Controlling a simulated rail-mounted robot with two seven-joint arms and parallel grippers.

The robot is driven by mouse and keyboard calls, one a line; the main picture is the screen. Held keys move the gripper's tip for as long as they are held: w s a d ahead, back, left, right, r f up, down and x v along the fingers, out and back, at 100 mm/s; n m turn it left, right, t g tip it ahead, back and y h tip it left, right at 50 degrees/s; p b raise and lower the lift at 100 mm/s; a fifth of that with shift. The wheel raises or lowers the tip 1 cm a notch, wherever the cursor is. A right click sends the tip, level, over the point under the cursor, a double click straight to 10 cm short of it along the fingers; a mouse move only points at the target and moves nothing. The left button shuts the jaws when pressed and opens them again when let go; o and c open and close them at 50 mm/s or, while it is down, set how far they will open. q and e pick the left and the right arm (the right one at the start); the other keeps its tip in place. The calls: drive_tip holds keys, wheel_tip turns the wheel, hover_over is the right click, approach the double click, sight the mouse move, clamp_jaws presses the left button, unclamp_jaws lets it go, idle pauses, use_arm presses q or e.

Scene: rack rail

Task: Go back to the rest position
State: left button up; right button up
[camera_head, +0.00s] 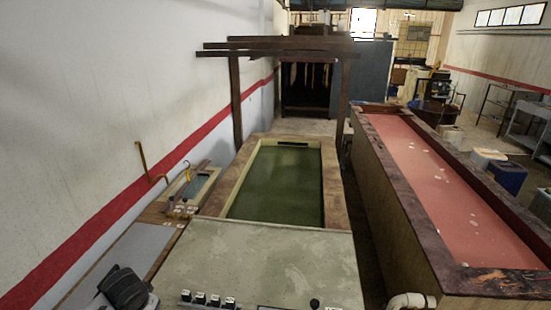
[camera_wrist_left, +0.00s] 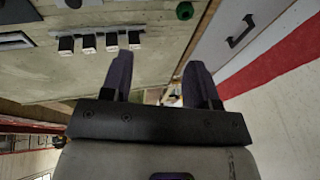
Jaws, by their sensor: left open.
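My left gripper (camera_wrist_left: 158,78) shows in the left wrist view with its two dark fingers spread apart. Nothing is between the fingers. My right gripper is in neither view.
In the head view, the switches (camera_head: 208,299) line the near edge of a grey top (camera_head: 265,255). A green-bottomed basin (camera_head: 280,185) lies beyond it. A long red-bottomed trough (camera_head: 440,185) stands right. Small items (camera_head: 180,210) stand left, near a white wall (camera_head: 110,120).

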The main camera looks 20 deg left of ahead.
use_arm(q)
drive_tip(key=s+d+r+m+t+p, duration=0.2)
drive_tip(key=d+r+m+t, duration=0.15)
drive_tip(key=d, duration=0.35)
drive_tip(key=s+d+r+m+t+p, duration=0.1)
drive_tip(key=d+r+m+t+p, duration=0.15)
drive_tip(key=d+r, duration=0.4)
drive_tip(key=s+d+f+n+g+h+p, duration=0.1)
drive_tip(key=s+d+f+p, duration=0.1)
drive_tip(key=s, duration=0.6)
drive_tip(key=s+d+f+n+g+h+p, duration=0.1)
drive_tip(key=s+d+f+g+p, duration=0.1)
drive_tip(key=s+d, duration=0.3)
drive_tip(key=s+d+f+n+g+h+p, duration=0.1)
drive_tip(key=s+d+f+g+p, duration=0.1)
drive_tip(key=s, duration=1)
wheel_tip(320, 180, down, 2)
drive_tip(key=shift+d+f+n+p, duration=0.1)
drive_tip(key=shift+d+n+p, duration=0.2)
drive_tip(key=shift+d+p, duration=0.5)
